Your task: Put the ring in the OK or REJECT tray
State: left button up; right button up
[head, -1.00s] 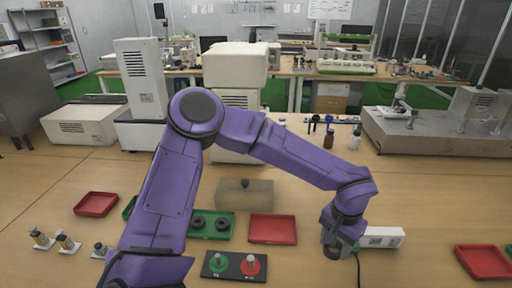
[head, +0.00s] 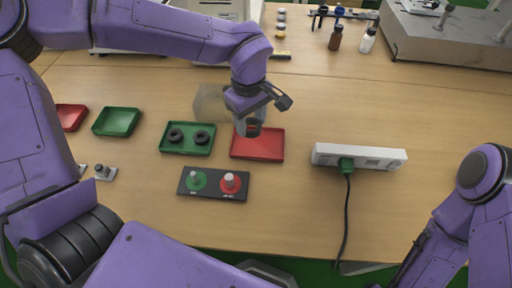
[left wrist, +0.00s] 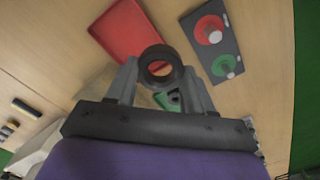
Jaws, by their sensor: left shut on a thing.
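A dark ring (left wrist: 160,65) is held between the two fingertips of my left gripper (left wrist: 159,75), which is shut on it. In the head view my left gripper (head: 252,126) is over the back part of a red tray (head: 264,150); the ring looks above the tray floor, though its height is hard to tell. Left of this tray, a green tray (head: 187,151) holds two black rings (head: 175,136). In the left wrist view, the red tray (left wrist: 122,32) lies beyond the ring. Only part of my right arm shows at the lower right; its fingertips are out of sight.
Another green tray (head: 117,121) and red tray (head: 70,118) lie left. A white power strip (head: 358,157) with a green plug and cable is right. A translucent block (head: 209,102) stands behind.

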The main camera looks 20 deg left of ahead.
pick_arm(q)
jog(key=s+d+f+n+b, duration=0.2)
jog(key=s+n+b, duration=0.3)
jog(key=n, duration=0.8)
jog(key=n+p, duration=0.2)
jog(key=n, duration=0.1)
send_over(271, 145)
notch_tip(271, 145, down, 10)
jog(key=shift+s+r, duration=0.1)
notch_tip(271, 145, down, 3)
jog(key=shift+d+r, duration=0.1)
jog(key=shift+r, duration=0.1)
jog(key=shift+f, duration=0.25)
pick_arm(e)
notch_tip(271, 145, down, 4)
jog(key=shift+w+f, duration=0.1)
jog(key=shift+w, duration=0.05)
pick_arm(q)
jog(key=shift+f, duration=0.1)
jog(key=o, duration=0.7)
jog(key=shift+f, duration=0.1)
jog(key=shift+o, duration=0.2)
